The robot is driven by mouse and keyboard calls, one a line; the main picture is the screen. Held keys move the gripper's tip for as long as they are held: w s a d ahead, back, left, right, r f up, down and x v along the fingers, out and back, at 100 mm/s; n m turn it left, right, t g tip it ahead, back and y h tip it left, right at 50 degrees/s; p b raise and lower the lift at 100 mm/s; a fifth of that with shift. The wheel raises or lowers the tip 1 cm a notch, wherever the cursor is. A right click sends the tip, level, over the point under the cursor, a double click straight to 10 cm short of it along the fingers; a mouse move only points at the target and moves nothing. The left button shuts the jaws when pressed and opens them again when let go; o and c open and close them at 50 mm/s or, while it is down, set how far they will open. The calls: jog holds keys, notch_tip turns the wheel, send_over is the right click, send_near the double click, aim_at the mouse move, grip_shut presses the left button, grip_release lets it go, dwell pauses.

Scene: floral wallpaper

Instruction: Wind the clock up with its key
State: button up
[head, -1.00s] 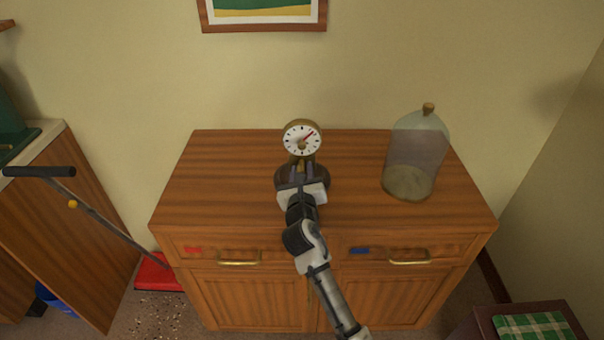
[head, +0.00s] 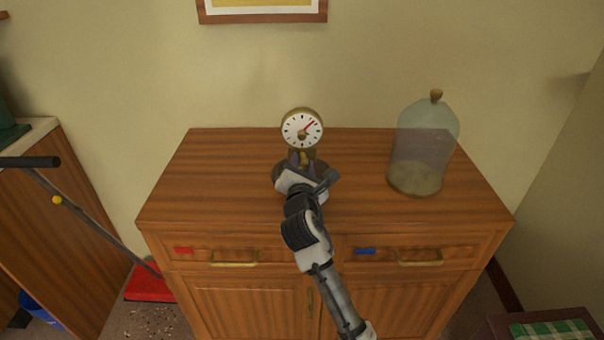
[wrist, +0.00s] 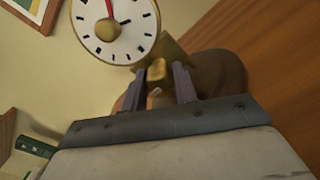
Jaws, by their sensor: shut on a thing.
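The clock (head: 302,128) stands on the cabinet top, with a round white dial, a brass rim and a red hand. It rests on a round dark base (head: 280,173), partly hidden by my gripper. In the wrist view its dial (wrist: 90,40) shows at the upper left, tilted. My gripper (head: 301,160) is in front of the clock, just below the dial. Its fingers (wrist: 166,80) are closed on a small brass key (wrist: 156,72) at the front of the clock's stem. The fingers hide most of the key.
A glass dome (head: 424,150) with a knob stands to the right on the wooden cabinet (head: 210,185). The cabinet top is clear left of the clock. The drawers carry a red label (head: 184,250) and a blue label (head: 365,252). A framed picture (head: 262,12) hangs behind.

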jog(key=m+b, duration=0.2)
jog(key=m, duration=0.2)
jog(key=shift+m, duration=0.4)
jog(key=m, duration=0.3)
jog(key=shift+m+b, duration=0.3)
jog(key=shift+b, duration=0.1)
jog(key=m, duration=0.3)
jog(key=shift+m, duration=0.3)
jog(key=shift+m+p, duration=0.5)
jog(key=shift+m, duration=1.5)
jog(key=o, duration=1)
